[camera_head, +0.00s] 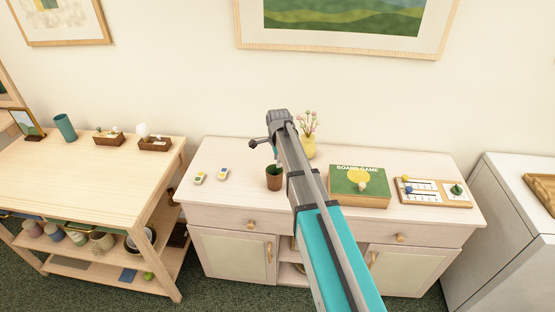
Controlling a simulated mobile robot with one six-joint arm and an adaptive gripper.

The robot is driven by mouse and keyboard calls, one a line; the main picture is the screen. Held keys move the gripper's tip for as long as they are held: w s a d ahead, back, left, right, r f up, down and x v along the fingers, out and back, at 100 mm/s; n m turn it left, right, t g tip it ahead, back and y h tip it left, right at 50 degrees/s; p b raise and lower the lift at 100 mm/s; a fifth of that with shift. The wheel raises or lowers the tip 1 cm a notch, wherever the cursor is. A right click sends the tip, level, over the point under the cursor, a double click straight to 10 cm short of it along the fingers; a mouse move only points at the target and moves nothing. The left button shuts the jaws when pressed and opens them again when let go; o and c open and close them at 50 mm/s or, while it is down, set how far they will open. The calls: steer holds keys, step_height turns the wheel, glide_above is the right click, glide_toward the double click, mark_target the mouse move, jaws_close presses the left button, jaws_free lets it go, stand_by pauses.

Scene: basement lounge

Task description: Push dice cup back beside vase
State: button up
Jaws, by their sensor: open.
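The dice cup looks to be the small brown cup (273,182) standing upright near the middle of the light wood cabinet top. The yellow vase (309,149) with pink flowers stands farther back and to the right of it, apart from the cup and partly hidden by my arm. My gripper (264,147) is open and empty, with its fingers behind and above the cup as seen here. It is to the left of the vase. I cannot tell whether a finger touches the cup.
A green board game box (360,187) and a game board with pieces (432,191) lie on the right of the cabinet top (225,207). Two small cards or devices (199,178) lie left of the cup. The wall (180,70) closes off the back.

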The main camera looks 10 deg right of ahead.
mark_target(277, 190)
steer(key=shift+f, duration=0.2)
steer(key=f+b, duration=0.9)
steer(key=w+f+b, duration=0.1)
steer(key=f+b, duration=0.3)
steer(key=shift+f+b, duration=0.2)
steer(key=shift+b, duration=0.2)
stand_by(0.5)
stand_by(0.3)
jaws_close()
